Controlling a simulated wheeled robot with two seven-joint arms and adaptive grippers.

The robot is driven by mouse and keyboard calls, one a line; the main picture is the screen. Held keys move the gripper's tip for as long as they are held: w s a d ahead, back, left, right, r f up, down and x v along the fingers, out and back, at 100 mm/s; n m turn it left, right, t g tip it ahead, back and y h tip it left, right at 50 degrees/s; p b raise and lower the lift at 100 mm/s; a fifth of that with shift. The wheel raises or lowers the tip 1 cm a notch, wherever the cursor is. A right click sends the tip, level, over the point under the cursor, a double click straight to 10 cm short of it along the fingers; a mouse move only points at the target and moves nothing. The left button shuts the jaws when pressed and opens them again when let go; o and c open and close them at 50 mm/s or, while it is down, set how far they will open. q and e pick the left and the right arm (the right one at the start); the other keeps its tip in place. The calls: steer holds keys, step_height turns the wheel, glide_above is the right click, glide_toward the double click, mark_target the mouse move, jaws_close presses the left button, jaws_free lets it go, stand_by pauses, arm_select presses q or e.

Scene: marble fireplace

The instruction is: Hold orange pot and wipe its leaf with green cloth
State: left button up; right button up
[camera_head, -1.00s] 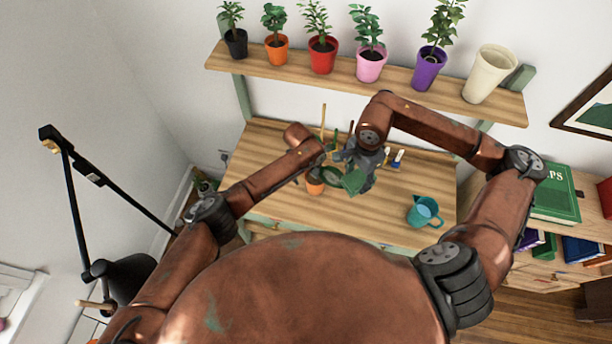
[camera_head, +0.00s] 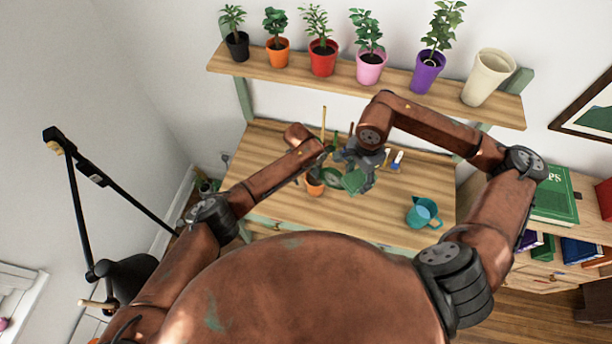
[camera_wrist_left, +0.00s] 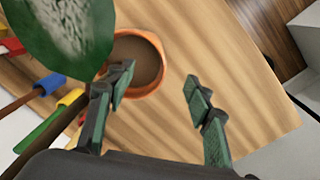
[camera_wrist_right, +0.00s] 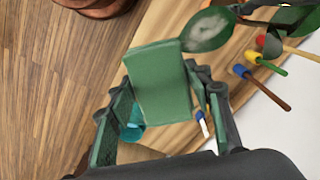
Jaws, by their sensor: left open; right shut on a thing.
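The orange pot (camera_head: 314,187) stands upright on the wooden table, with dark soil showing in the left wrist view (camera_wrist_left: 154,47). Its large green leaf (camera_wrist_left: 70,28) has a whitish dusty patch and also shows in the right wrist view (camera_wrist_right: 210,32). My left gripper (camera_wrist_left: 158,84) is open; one finger overlaps the pot's rim in its view, the other is over bare table. My right gripper (camera_wrist_right: 168,95) is shut on the green cloth (camera_head: 354,182). The cloth's upper edge is right beside the leaf; I cannot tell whether they touch.
A teal watering can (camera_head: 424,212) stands at the table's right. Several colour-handled tools (camera_wrist_right: 262,85) are at the back. A shelf (camera_head: 300,72) above holds several potted plants and a cream pot (camera_head: 489,76). The front of the table is mostly clear.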

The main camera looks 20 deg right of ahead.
arm_select(q)
steer(key=shift+f+b, duration=0.35)
steer(key=shift+f, duration=0.25)
arm_select(e)
steer(key=shift+f, duration=0.4)
arm_select(q)
jaws_close()
stand_by(0.4)
steer(key=shift+d, duration=0.1)
stand_by(0.9)
